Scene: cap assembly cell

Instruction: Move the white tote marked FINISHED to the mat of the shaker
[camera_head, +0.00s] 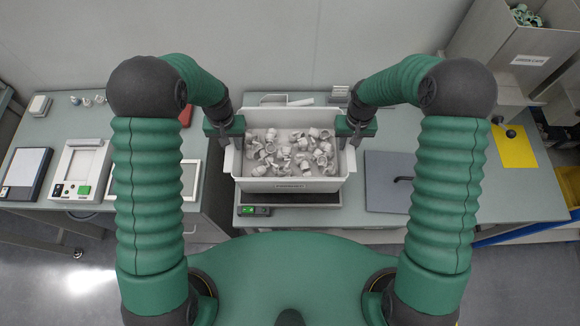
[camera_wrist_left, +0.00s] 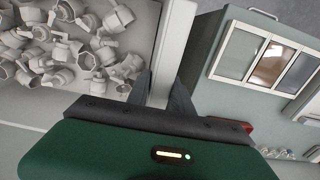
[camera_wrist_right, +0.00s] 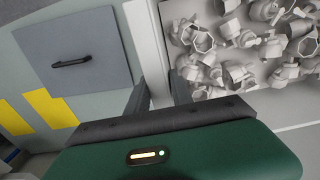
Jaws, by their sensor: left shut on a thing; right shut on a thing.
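The white tote (camera_head: 322,185) is in the middle of the head view, full of pale grey caps (camera_head: 290,150). A small label (camera_head: 289,187) is on its front wall, too small to read surely. My left gripper (camera_head: 238,141) is shut on the tote's left wall, and its rim (camera_wrist_left: 172,50) runs between the fingers in the left wrist view. My right gripper (camera_head: 344,142) is shut on the right wall, whose rim (camera_wrist_right: 148,45) shows in the right wrist view. The tote looks level. Whether it touches the dark platform (camera_head: 290,199) below is unclear. I cannot pick out the shaker's mat surely.
A green-lit display (camera_head: 254,211) is at the platform's front. A grey plate (camera_head: 388,182) with a black handle lies right of the tote. A yellow patch (camera_head: 513,147) is further right. A white device (camera_head: 80,170) and a black-framed panel (camera_head: 25,168) stand on the left table.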

